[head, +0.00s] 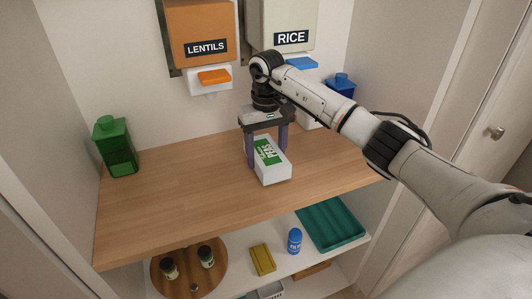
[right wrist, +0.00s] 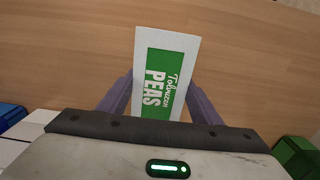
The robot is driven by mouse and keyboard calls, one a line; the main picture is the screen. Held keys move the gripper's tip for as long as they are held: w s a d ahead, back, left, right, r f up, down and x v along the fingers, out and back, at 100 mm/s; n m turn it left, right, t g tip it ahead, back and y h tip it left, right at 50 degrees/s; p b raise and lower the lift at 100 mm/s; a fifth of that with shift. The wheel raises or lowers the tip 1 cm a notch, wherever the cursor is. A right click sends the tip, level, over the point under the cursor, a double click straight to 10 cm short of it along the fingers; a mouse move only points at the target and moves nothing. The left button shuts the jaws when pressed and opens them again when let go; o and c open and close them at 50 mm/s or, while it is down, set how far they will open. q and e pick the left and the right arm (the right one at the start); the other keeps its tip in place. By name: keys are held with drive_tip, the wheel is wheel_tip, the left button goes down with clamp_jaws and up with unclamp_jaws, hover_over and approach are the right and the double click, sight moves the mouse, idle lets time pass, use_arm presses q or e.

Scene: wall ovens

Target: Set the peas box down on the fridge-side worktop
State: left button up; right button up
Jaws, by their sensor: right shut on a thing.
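The peas box (head: 272,160) is a white box with a green label reading PEAS. It also shows in the right wrist view (right wrist: 166,70), between the two purple fingers. My right gripper (head: 266,158) points down and is shut on the box over the wooden worktop (head: 180,205). The box looks tilted in the head view, and I cannot tell whether its underside touches the wood. My left gripper is not in view.
A lentils dispenser (head: 203,32) and a rice dispenser (head: 288,25) hang on the wall behind. A green canister (head: 117,147) stands at the worktop's left and a blue one (head: 342,85) at the back right. A shelf below holds a teal tray (head: 331,223).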

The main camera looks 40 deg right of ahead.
drive_tip(key=shift+w+f, duration=0.15)
drive_tip(key=shift+f, duration=0.05)
drive_tip(key=shift+d+f, duration=0.1)
drive_tip(key=shift+f, duration=0.15)
drive_tip(key=o, duration=1.3)
